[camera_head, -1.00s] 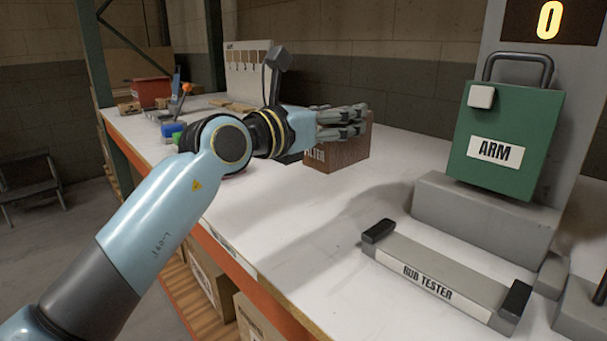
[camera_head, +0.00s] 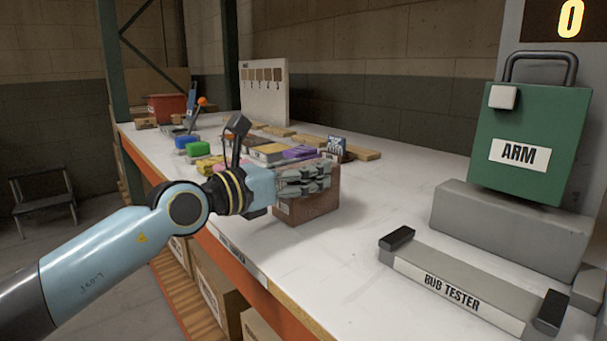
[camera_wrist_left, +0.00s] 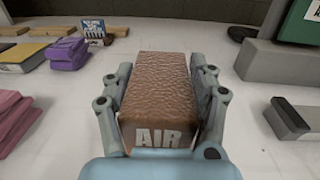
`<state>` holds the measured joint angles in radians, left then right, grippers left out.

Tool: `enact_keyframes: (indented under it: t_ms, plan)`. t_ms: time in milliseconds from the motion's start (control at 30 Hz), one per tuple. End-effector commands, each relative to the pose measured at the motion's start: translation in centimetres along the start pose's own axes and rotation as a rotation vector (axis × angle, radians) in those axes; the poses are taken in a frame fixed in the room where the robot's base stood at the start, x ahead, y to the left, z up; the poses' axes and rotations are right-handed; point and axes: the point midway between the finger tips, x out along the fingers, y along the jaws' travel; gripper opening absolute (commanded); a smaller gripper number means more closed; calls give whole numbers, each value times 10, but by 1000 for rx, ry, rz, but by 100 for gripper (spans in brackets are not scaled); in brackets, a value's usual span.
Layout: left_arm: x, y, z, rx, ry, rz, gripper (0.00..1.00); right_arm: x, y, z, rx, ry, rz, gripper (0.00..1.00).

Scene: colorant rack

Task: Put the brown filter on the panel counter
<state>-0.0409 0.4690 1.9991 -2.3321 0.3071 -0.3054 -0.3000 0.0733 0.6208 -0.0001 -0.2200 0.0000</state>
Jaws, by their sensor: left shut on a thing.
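The brown filter (camera_head: 308,207) is a brown textured block at the front of the white counter (camera_head: 345,262) in the head view. It also shows in the left wrist view (camera_wrist_left: 158,95), with "AIR" printed on its near face. My left gripper (camera_head: 318,180) is shut on it, with a finger along each side in the wrist view. The fingers hide part of the block in the head view. I cannot tell whether its underside touches the counter. My right gripper is not in view.
A grey bar labelled "RUB TESTER" (camera_head: 455,285) and a green "ARM" block (camera_head: 528,140) on a grey base (camera_head: 510,230) stand at the right. Purple packs (camera_head: 299,152), a blue block (camera_head: 187,142) and wooden strips (camera_head: 360,153) lie behind. Counter between filter and tester is clear.

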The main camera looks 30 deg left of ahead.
Motion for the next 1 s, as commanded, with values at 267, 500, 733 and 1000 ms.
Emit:
enact_keyframes:
  t_ms: [267, 500, 733, 1000]
  plan:
    - [0, 0, -2, 0, 0, 0, 78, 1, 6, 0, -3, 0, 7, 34]
    - [0, 0, -2, 0, 0, 0, 84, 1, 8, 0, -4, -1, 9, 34]
    - [-12, 0, 2, 3, 3, 1, 84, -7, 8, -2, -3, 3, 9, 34]
    - [-69, 0, 5, 3, 6, -2, 84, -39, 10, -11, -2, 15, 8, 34]
